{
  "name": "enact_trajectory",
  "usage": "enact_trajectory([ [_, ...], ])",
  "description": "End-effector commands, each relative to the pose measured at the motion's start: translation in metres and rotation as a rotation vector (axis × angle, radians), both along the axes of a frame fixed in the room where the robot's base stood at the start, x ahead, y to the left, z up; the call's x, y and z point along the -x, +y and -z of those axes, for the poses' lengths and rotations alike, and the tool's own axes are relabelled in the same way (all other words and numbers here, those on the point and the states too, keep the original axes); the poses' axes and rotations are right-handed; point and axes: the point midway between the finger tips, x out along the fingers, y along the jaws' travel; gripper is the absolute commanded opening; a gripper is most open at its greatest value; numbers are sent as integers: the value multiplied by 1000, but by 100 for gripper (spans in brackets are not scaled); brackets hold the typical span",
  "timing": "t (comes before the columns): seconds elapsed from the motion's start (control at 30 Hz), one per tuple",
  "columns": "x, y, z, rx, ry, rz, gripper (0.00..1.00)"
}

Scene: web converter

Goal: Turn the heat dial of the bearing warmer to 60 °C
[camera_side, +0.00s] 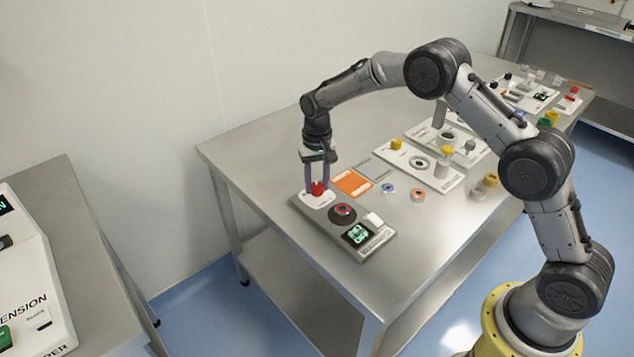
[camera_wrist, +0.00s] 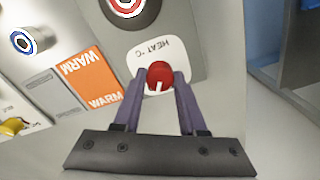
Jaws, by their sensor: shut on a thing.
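The red heat dial (camera_wrist: 160,74) sits on a white plate marked "HEAT °C" (camera_wrist: 177,50) in the wrist view. A small white mark shows on the dial's near side; I cannot read a temperature from it. In the side view the dial (camera_side: 317,188) is at the far left end of the grey bearing warmer (camera_side: 374,245). My gripper (camera_side: 316,190) points down over it, and its two purple fingers stand on either side of the dial, shut on it. In the wrist view the fingertips (camera_wrist: 160,78) flank the dial and hide parts of its sides.
The warmer also carries a dark round plate with a red ring (camera_side: 343,211) and a lit green display (camera_side: 357,234), too small to read. An orange "WARM" pad (camera_side: 351,183) lies beside it. Blue (camera_side: 388,188) and orange (camera_side: 417,194) rings stand to the right on the table.

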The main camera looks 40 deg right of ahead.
Motion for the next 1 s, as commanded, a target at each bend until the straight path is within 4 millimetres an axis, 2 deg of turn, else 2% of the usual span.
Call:
enact_trajectory([
  [0.33, -1, 0, -2, 0, -2, 144, 0],
  [0.87, -1, 0, -2, 0, -4, 172, 0],
  [0.9, -1, 0, -2, 0, -4, 172, 43],
  [1.0, -1, 0, -2, -1, -3, 171, 61],
])
